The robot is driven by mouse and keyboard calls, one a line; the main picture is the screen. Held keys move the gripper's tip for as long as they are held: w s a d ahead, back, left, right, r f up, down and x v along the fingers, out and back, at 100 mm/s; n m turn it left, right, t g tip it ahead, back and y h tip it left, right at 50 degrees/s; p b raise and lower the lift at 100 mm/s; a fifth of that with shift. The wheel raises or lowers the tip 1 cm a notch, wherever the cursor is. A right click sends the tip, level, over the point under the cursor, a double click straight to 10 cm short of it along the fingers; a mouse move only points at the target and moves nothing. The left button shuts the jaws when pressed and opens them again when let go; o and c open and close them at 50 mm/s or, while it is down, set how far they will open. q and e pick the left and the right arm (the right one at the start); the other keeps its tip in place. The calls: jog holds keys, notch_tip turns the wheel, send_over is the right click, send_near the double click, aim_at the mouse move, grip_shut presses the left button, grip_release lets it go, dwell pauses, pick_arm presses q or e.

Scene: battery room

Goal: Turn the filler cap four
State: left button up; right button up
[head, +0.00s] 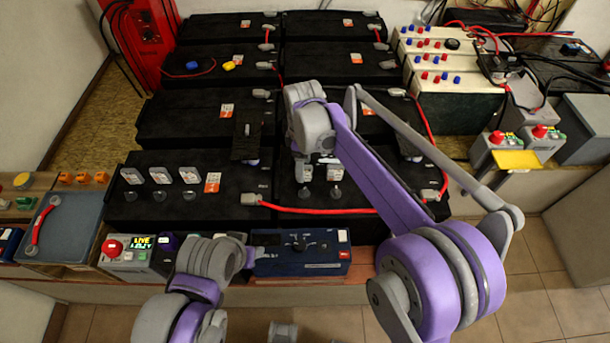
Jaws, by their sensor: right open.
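Small dark filler caps, each with a white tag, stand in a row on the front black batteries. Three are on the left battery (170,218), at its left part. Two more are on the right battery: the fourth from the left (305,192) and one beside it (336,191). The tag numbers are too small to read. My right gripper (320,160) is open, pointing down just behind and above these two caps; its wrist and arm hide part of it. Contact with a cap cannot be told. My left arm's end (238,248) is low at the front; its fingers are unclear.
A blue meter box (300,262) and a grey box with a red button (130,254) stand along the front ledge. A red cable (320,210) crosses the front right battery. Several batteries fill the rack behind. A grey case (62,228) lies at left.

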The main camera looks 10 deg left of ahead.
aim_at(304, 190)
notch_tip(304, 190, down, 10)
jog(key=shift+s+d+f+b, duration=0.1)
jog(key=shift+s+f+b, duration=0.05)
jog(key=shift+f+b, duration=0.15)
jog(key=shift+r, duration=0.1)
grip_shut()
dwell(0.3)
